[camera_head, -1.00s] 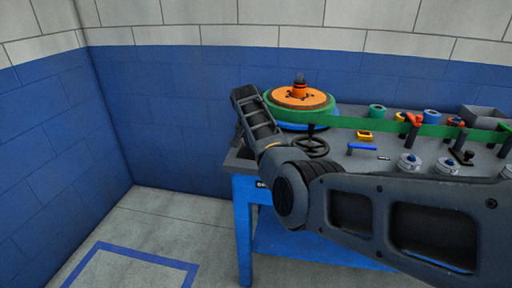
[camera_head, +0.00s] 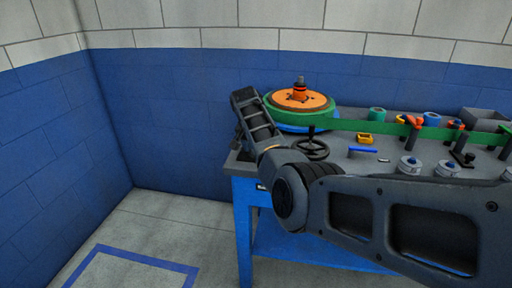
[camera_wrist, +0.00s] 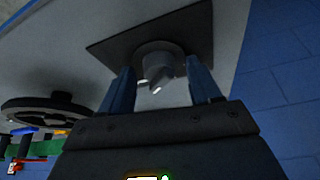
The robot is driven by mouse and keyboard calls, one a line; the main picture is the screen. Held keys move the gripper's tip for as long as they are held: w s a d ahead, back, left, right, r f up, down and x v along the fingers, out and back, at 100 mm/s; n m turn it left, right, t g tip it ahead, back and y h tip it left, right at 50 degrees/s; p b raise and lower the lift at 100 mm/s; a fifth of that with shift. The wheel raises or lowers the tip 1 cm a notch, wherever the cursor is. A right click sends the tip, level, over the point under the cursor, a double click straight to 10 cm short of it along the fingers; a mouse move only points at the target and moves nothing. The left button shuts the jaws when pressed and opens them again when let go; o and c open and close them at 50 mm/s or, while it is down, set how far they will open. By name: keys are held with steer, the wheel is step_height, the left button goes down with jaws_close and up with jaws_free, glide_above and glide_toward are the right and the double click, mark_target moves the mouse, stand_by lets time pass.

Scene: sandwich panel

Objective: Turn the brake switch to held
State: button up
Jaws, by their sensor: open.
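In the wrist view, a grey round switch knob (camera_wrist: 158,62) with a pointed, lighter raised part stands on a dark square plate (camera_wrist: 195,25). My gripper (camera_wrist: 159,77) is open, with one blue finger on each side of the knob. The fingertips reach close to the plate; I cannot tell whether either touches the knob. No held or released marking is readable. In the head view, my arm hides the gripper and the switch.
The bench (camera_head: 243,196) carries a black handwheel (camera_head: 312,150), an orange and green pulley (camera_head: 300,102) with a green belt (camera_head: 390,129), a blue-handled lever (camera_head: 362,150) and several knobs. The handwheel shows close by in the wrist view (camera_wrist: 50,108). Floor at left is clear.

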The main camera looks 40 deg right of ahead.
steer(key=shift+r, duration=0.15)
steer(key=v, duration=0.7)
steer(key=shift+r, duration=0.2)
steer(key=shift+s+a, duration=0.1)
steer(key=shift+s, duration=0.05)
